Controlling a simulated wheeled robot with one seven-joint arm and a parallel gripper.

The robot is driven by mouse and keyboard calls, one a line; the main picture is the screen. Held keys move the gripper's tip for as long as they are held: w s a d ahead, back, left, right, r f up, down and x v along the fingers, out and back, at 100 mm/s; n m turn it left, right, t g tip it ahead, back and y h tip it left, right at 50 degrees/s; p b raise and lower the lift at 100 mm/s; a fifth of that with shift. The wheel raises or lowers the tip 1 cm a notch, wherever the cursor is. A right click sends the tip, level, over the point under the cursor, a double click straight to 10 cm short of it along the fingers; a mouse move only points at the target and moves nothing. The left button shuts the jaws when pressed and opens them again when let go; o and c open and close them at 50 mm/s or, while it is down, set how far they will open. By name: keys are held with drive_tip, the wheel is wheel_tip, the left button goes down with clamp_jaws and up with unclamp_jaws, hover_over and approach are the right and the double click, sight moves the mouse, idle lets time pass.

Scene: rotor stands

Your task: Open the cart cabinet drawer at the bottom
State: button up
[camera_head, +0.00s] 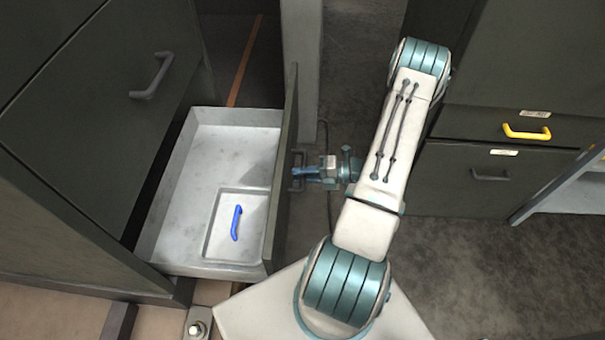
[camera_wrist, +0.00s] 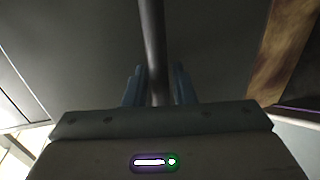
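The bottom drawer (camera_head: 210,140) of the dark cart cabinet (camera_head: 100,120) stands pulled well out in the head view. Its light grey inside is open to view, with a blue handle-shaped piece (camera_head: 236,222) lying in a square recess. My gripper (camera_head: 300,173) is at the bar handle on the outside of the drawer's dark front panel (camera_head: 285,170). In the wrist view the dark handle bar (camera_wrist: 153,45) runs down between my two blue fingers (camera_wrist: 156,88). The fingers look close on both sides of the bar; the exact contact is partly hidden.
A closed upper drawer with a grey handle (camera_head: 152,76) is above the open one. Another dark cabinet with a yellow handle (camera_head: 527,132) and a grey handle (camera_head: 490,176) stands at right. A pale post (camera_head: 301,60) rises behind the drawer. Dark floor between the cabinets is clear.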

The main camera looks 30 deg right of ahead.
drive_tip(key=shift+o, duration=0.5)
drive_tip(key=shift+s+d+r, duration=0.1)
drive_tip(key=shift+s+d, duration=0.05)
drive_tip(key=shift+d, duration=0.15)
drive_tip(key=v, duration=1.3)
drive_tip(key=shift+s, duration=0.15)
